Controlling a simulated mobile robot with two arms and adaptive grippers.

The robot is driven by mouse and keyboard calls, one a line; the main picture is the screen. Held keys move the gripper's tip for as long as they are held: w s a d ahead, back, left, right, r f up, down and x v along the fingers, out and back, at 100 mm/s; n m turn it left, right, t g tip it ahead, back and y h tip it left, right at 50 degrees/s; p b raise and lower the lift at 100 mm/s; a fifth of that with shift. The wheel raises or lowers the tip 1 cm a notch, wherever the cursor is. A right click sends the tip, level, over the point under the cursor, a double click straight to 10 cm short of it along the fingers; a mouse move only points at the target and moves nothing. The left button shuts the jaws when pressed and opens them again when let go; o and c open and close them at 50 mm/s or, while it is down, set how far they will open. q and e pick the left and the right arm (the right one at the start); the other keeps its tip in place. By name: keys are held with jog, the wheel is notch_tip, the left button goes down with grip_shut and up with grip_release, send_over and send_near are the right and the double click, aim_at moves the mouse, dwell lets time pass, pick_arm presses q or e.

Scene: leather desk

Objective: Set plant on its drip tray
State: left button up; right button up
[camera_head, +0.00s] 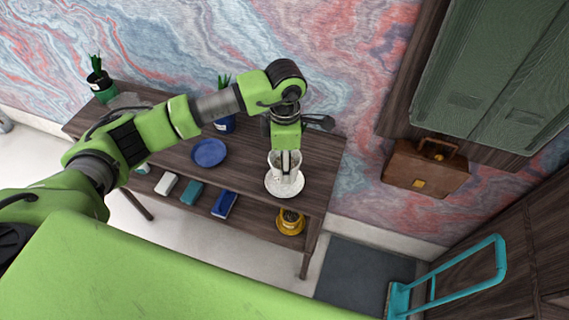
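A white pot (272,158) is at the right end of the dark wooden table, over a round white drip tray (272,190). I cannot tell whether the pot rests on the tray or is held just above it. My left gripper (287,166) points down at the pot and hides much of it, including any plant in it. Whether its fingers are closed on the pot is unclear. A round blue tray (209,152) lies empty to the left. A plant in a blue pot (225,125) stands behind my arm, partly hidden. My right gripper is not in view.
The lower shelf holds white, teal and blue (224,204) items and a yellow pot (290,222). A briefcase (426,167) and a teal-handled cart (450,278) are at right.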

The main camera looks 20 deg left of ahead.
pick_arm(q)
jog(key=shift+w+f, duration=0.15)
jog(key=shift+w, duration=0.05)
jog(key=shift+w+a+f, duration=0.1)
jog(key=shift+f, duration=0.05)
notch_tip(320, 180, down, 3)
jog(key=shift+w+f+p, duration=0.1)
jog(key=shift+p, duration=0.4)
jog(key=shift+f, duration=0.25)
jog(key=o, duration=1.4)
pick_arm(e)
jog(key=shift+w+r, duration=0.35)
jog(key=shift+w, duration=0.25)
